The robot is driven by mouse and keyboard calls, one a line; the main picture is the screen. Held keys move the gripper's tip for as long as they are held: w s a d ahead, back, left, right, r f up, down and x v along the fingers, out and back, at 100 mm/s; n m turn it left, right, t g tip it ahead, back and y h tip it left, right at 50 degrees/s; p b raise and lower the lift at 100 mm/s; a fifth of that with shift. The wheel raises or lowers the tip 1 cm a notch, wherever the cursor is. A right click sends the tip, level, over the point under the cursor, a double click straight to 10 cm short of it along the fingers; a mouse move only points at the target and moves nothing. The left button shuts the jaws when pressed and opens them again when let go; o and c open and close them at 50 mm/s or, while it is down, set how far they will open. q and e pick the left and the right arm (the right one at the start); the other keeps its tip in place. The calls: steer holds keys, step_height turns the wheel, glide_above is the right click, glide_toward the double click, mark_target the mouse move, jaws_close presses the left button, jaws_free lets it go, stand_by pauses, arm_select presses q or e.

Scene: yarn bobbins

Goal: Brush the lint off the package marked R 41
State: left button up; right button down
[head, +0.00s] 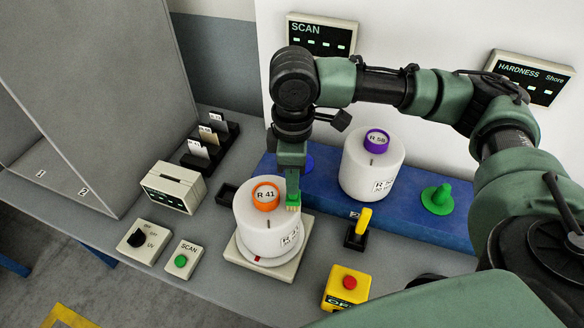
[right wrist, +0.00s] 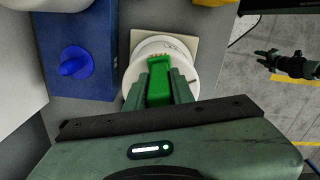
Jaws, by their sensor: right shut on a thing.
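The package marked R 41 (head: 262,228) is a white bobbin with an orange core ring, upright on a pale square plate (head: 232,253). It also shows in the right wrist view (right wrist: 133,72). My right gripper (head: 292,180) points down, shut on a green brush (right wrist: 159,88). The brush's tan bristles (head: 293,207) are at the right part of the package's top, beside the orange ring; I cannot tell whether they touch. I cannot make out lint at this size. A small dark gripper, seemingly my left (right wrist: 268,57), shows far off in the right wrist view; its jaws are unclear.
A second white package marked R 58 (head: 372,168) stands on the blue rack (head: 410,212), beside a green cone peg (head: 437,199). A yellow-handled tool (head: 362,222) and yellow button box (head: 346,287) stand at right. The SCAN button (head: 182,260) and UV switch (head: 142,240) are at left.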

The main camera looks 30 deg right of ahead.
steer(key=shift+w+d+r+p, duration=0.1)
steer(key=shift+w+d+p, duration=0.1)
steer(key=shift+w+p, duration=0.25)
steer(key=shift+w+d, duration=0.2)
steer(key=shift+w, duration=0.4)
steer(key=shift+w, duration=0.1)
steer(key=shift+w+d+p, duration=0.35)
steer(key=shift+w+p, duration=0.2)
steer(key=shift+w, duration=0.35)
steer(key=shift+s, duration=0.1)
steer(key=shift+s+a+f, duration=0.2)
steer(key=shift+s, duration=0.4)
steer(key=shift+s+a+f, duration=0.15)
steer(key=shift+s+a, duration=0.05)
steer(key=shift+s, duration=0.35)
